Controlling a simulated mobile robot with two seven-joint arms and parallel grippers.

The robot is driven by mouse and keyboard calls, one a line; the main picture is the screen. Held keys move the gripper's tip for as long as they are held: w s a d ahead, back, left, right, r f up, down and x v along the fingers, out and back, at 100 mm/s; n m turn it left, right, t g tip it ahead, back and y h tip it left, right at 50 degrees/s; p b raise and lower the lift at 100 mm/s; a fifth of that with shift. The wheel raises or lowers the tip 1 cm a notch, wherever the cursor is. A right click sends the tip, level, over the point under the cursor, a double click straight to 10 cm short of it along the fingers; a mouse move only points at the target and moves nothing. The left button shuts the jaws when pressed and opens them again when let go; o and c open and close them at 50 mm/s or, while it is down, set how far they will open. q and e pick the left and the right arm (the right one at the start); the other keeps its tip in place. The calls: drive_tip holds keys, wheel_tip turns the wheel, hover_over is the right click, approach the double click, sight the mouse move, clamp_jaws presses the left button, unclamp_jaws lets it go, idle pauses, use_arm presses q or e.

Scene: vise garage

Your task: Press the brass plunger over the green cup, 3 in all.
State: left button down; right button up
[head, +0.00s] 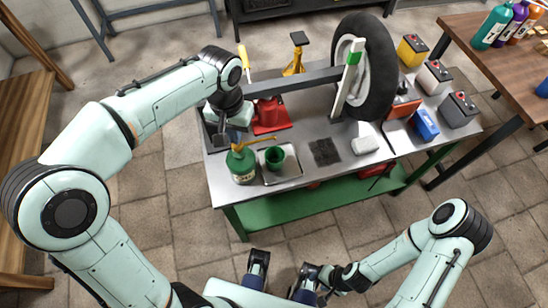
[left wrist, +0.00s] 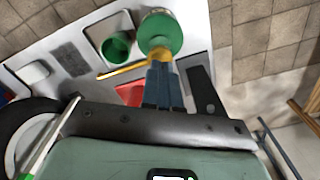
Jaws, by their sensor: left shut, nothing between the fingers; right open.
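A green dispenser can (head: 241,168) stands at the bench's front left corner. Its brass plunger (left wrist: 160,52) is on top, and its thin brass spout (head: 262,140) reaches right, above the green cup (head: 275,157). The cup stands upright on a metal tray (head: 290,173); its inside looks dark green. My left gripper (head: 234,137) is shut and empty, directly above the can. In the left wrist view its fingertips (left wrist: 161,64) overlap the plunger; I cannot tell whether they touch. My right gripper (head: 282,265) is open and empty, in front of the bench.
A wheel (head: 372,70) on a grey beam stands across the bench. A dark mat (head: 325,152), a white block (head: 365,145) and batteries (head: 459,108) are to the right. The floor in front is clear.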

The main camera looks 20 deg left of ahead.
use_arm(q)
drive_tip(key=shift+f, duration=0.2)
drive_tip(key=shift+f+b, duration=1)
drive_tip(key=shift+f, duration=0.35)
drive_tip(key=shift+r+p, duration=1.4)
drive_tip(key=shift+r, duration=0.15)
drive_tip(key=shift+f, duration=0.25)
